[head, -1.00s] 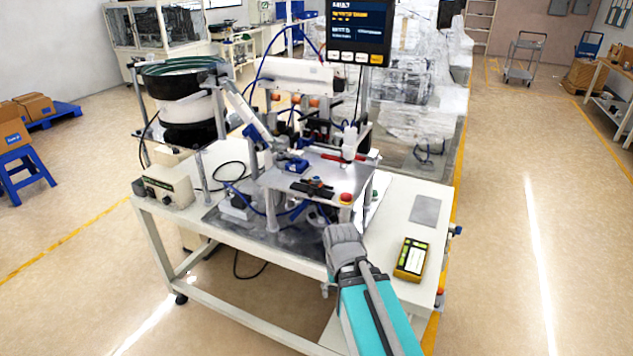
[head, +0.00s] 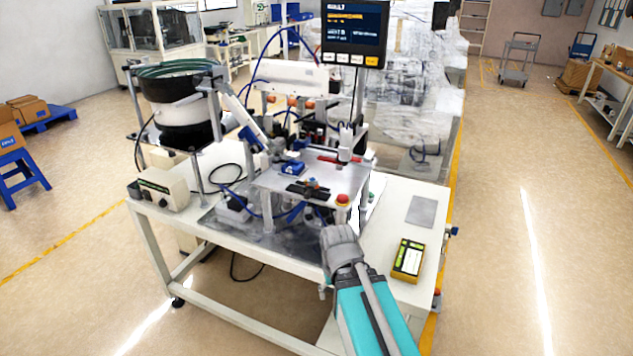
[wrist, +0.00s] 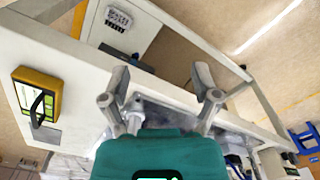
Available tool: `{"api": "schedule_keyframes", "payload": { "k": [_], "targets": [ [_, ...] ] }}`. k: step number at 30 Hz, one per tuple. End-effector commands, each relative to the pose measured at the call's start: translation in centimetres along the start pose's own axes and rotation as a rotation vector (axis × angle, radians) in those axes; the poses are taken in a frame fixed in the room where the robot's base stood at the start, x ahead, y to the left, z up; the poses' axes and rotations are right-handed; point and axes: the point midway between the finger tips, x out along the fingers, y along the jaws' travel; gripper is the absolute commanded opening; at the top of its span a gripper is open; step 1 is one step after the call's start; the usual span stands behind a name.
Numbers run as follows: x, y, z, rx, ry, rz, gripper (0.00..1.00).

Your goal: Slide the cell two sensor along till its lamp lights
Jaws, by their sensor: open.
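The station's raised metal plate (head: 345,179) stands on posts above the white bench. A black bracket or rail (head: 307,191) lies near its front edge with a small blue and orange part (head: 312,182) on it. This may be the cell two sensor, but it is too small to be sure, and no lit lamp can be made out. My gripper (wrist: 162,85) is open and empty in the wrist view, over the bench's white edge. In the head view my arm reaches in from the lower right, its end in front of and below the plate; the fingertips are hidden there.
A red button (head: 342,199) sits at the plate's front right corner. A yellow handheld device (head: 408,259) and a grey pad (head: 421,211) lie on the bench right of my arm. A bowl feeder (head: 180,103) stands at the left. A monitor (head: 354,33) hangs above.

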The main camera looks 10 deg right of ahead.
Motion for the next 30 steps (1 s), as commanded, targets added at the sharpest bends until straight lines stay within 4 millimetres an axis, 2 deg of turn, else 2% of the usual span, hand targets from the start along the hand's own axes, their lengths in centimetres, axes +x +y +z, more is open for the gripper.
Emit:
{"api": "schedule_keyframes", "payload": {
  "k": [6,10,14,20,30],
  "targets": [
    [0.0,0.0,0.0,0.0,0.0,0.0,0.79],
    [-0.2,0.0,-0.1,0.002,0.0,0.0,0.56],
    [-0.9,0.0,-0.7,0.013,0.0,0.0,0.56],
    [-3.5,-0.2,-3.0,0.059,0.0,0.0,0.56],
    [-9.8,-0.6,-8.6,0.191,0.0,0.0,0.56]
  ]
}}
